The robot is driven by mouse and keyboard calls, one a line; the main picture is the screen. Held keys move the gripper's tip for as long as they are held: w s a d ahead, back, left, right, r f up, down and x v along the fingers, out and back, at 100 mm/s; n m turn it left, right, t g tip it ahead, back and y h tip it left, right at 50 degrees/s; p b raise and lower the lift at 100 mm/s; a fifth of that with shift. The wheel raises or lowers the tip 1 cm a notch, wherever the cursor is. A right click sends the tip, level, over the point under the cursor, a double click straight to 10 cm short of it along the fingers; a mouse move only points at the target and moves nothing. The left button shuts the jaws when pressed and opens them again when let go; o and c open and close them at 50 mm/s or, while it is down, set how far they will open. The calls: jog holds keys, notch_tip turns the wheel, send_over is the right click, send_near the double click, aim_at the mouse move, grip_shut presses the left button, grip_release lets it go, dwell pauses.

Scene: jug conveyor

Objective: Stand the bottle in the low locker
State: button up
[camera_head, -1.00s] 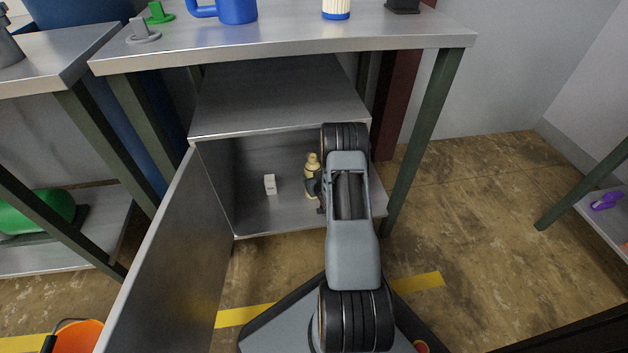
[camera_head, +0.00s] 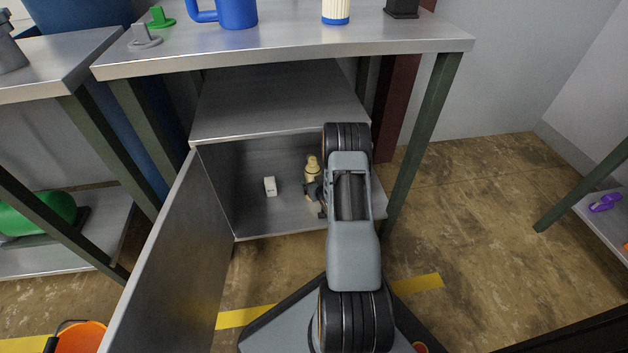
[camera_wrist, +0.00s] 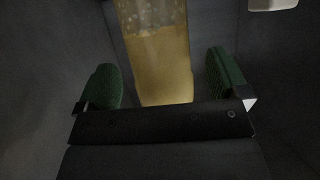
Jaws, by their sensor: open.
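The bottle (camera_head: 311,167) is pale yellow and stands upright inside the low locker (camera_head: 214,185), right of its middle. In the wrist view the yellow bottle (camera_wrist: 160,60) rises between the two green finger pads of my gripper (camera_wrist: 167,80). The pads are apart, with a gap on each side of the bottle. In the head view my gripper (camera_head: 315,193) is at the bottle's lower part, partly hidden by my arm. The locker door (camera_head: 170,255) stands open to the left. The bottle's base is hidden.
A small white box (camera_head: 270,187) stands in the locker, left of the bottle. The table (camera_head: 280,50) above holds a blue mug (camera_head: 237,12) and a white and blue container (camera_head: 336,12). An orange bucket (camera_head: 80,338) is at the lower left.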

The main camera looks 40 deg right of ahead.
jog(key=p+v, duration=0.4)
jog(key=v, duration=0.6)
jog(key=w+a+r+n+g+y, duration=0.1)
jog(key=a+r+g, duration=0.3)
jog(key=r, duration=0.5)
jog(key=w+a+r+n+g, duration=0.1)
jog(key=w+a+r, duration=0.1)
jog(key=a+r, duration=0.55)
jog(key=s+a+r+g+y, duration=0.1)
jog(key=s+a+r+g, duration=0.1)
jog(key=s+a+r, duration=0.4)
jog(key=s+a+r+n+g+y, duration=0.1)
jog(key=s+a+r+g, duration=0.2)
jog(key=s+a+r, duration=0.3)
jog(key=s+a, duration=0.1)
jog(key=s, duration=0.4)
jog(key=shift+r, duration=0.35)
jog(key=shift+r, duration=0.15)
